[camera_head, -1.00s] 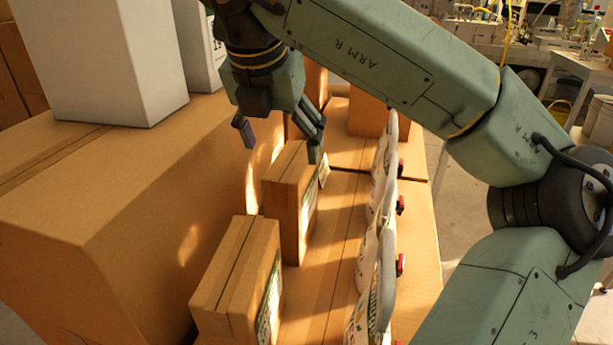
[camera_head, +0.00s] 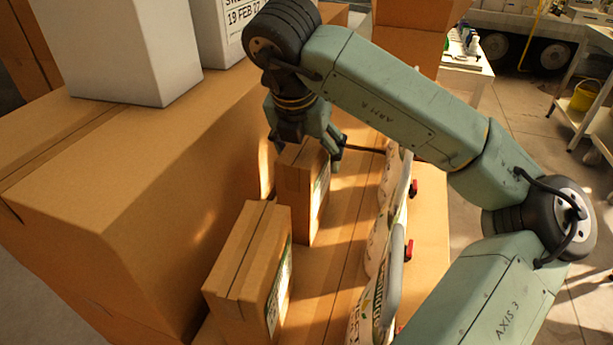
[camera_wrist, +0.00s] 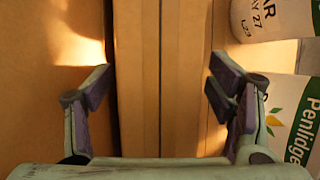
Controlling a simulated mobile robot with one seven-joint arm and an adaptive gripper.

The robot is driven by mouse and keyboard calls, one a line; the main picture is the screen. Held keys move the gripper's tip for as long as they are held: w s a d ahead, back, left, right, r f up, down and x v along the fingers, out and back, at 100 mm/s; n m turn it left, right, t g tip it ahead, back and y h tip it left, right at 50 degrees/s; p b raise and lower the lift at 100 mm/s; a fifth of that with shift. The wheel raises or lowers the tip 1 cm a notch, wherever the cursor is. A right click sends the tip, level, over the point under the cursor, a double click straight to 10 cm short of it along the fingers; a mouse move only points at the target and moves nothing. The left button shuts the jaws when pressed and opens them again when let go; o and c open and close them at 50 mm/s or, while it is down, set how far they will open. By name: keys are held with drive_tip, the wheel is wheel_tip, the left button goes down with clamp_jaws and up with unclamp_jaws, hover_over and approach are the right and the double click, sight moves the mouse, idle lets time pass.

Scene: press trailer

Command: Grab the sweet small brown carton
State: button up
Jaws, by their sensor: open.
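Two small brown cartons stand upright on a large brown box. The farther carton (camera_head: 300,190) is under my gripper (camera_head: 308,150); the nearer carton (camera_head: 248,262) stands in front of it, clear of the gripper. Each has a pale label on its right side, too oblique to read, so I cannot tell which is the sweet one. In the wrist view, my gripper (camera_wrist: 162,84) is open, its fingers on either side of a brown carton (camera_wrist: 140,85) with a seam down its middle. A gap shows at the left finger; contact at the right is unclear.
A large brown box (camera_head: 130,190) rises close on the left, with white boxes (camera_head: 125,50) on top. White printed bags (camera_head: 375,300) with red parts line the right. Penlidge print (camera_wrist: 298,125) shows right of the fingers. Open floor lies farther right.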

drive_tip(key=shift+w+d+f, duration=0.1)
drive_tip(key=shift+w+f, duration=0.15)
drive_tip(key=shift+f, duration=0.45)
drive_tip(key=shift+f+b, duration=0.25)
drive_tip(key=shift+b, duration=0.35)
idle(0.4)
clamp_jaws()
idle(0.8)
drive_tip(key=shift+r, duration=0.1)
